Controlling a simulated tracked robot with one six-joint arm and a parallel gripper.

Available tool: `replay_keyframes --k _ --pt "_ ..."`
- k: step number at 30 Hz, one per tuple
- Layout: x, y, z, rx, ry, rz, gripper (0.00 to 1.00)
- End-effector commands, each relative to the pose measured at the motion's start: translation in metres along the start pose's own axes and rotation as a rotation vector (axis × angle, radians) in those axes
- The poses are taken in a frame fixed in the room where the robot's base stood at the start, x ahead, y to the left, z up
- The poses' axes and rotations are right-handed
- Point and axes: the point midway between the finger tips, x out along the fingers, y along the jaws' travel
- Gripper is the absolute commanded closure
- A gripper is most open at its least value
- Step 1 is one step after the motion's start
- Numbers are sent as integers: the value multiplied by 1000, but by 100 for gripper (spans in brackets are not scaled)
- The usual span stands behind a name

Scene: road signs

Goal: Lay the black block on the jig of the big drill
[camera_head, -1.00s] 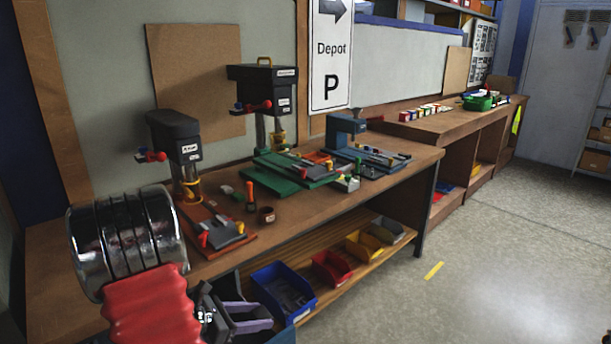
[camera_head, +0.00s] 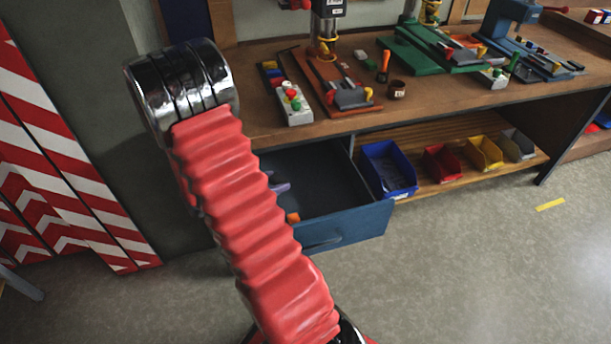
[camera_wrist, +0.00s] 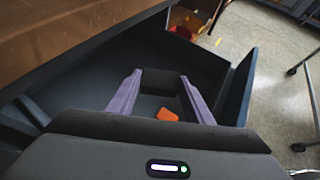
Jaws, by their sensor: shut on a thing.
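My gripper (camera_wrist: 160,77) has its two purple fingers around a dark block (camera_wrist: 163,80), seen in the wrist view inside the open blue drawer (camera_head: 345,236). The block is black on black, so its outline is hard to read. In the head view my red sleeved arm hides most of the gripper; only a bit of purple finger shows. Two drills stand on the bench, their tops cut off. One has a brown base (camera_head: 313,84) with a grey jig (camera_head: 352,97). The other, the taller one in the earlier view, has a green base (camera_head: 402,57) with grey and red parts on it.
An orange piece (camera_wrist: 167,115) lies in the drawer. The bench edge overhangs the drawer at the left of the wrist view. A white button box (camera_head: 293,108) and a brown cup (camera_head: 396,89) stand on the bench. Bins, including a blue one (camera_head: 388,170), sit on the shelf below.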

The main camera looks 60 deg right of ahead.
Motion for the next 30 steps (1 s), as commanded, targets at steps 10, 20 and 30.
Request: replay_keyframes --k 10,20,30 --pt "-84 55 -70 -129 0 235 79" --pt "-170 80 -138 -244 2 446 79" --pt "-260 79 -207 -358 3 656 79"
